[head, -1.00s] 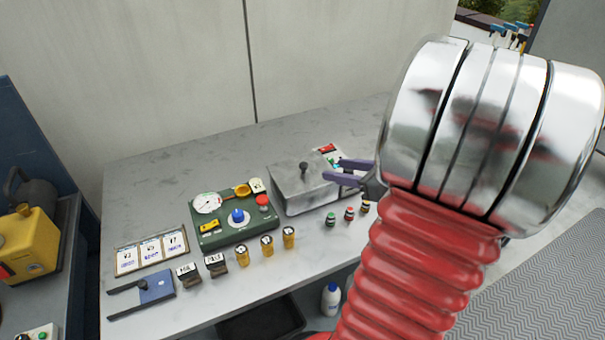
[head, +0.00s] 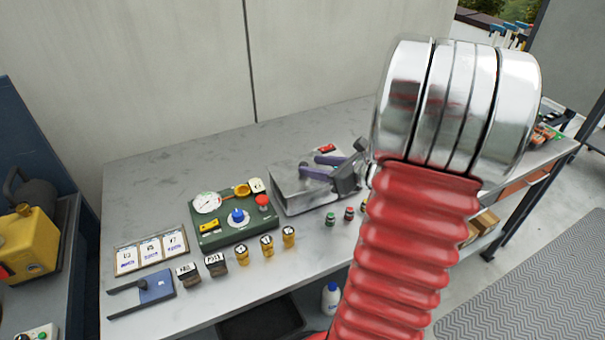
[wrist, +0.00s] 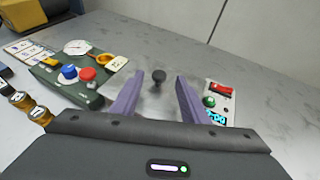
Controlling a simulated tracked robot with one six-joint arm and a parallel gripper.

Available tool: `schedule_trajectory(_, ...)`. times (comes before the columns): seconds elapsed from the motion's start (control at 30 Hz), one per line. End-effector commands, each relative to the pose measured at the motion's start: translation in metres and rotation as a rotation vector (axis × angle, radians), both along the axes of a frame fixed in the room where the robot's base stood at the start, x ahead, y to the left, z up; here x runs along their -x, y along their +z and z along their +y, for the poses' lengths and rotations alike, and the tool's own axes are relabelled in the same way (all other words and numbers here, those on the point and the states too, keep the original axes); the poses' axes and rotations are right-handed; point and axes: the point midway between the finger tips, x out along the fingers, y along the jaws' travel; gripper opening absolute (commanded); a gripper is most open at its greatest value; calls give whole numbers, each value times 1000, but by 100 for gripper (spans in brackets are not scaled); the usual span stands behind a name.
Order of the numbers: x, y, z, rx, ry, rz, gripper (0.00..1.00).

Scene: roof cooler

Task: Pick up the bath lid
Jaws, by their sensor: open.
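The bath lid is the grey metal top of a box (head: 287,198) on the bench, with a dark knob on it. In the wrist view the knob (wrist: 158,77) stands upright between my open fingers, a little beyond their tips. My gripper (head: 315,167) is over the box in the head view, its purple fingers open and covering the knob there. My gripper also shows in the wrist view (wrist: 158,80), empty, with a gap on each side of the knob. I cannot tell the exact height of the fingers over the lid.
A green panel (head: 220,230) with a gauge and knobs stands left of the box. A small panel with a red switch (wrist: 222,90) is right of the box. The wall is behind; the bench's back left is clear.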

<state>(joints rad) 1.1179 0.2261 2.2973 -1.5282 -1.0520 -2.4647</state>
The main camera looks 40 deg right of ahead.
Motion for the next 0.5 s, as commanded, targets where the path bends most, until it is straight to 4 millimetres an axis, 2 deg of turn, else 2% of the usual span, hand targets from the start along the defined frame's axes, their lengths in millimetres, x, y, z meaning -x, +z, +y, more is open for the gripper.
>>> schedule_trajectory(0.27,-7,-3,1,-2,1,0,41)
schedule_trajectory(0.5,-34,-16,5,-2,2,0,41)
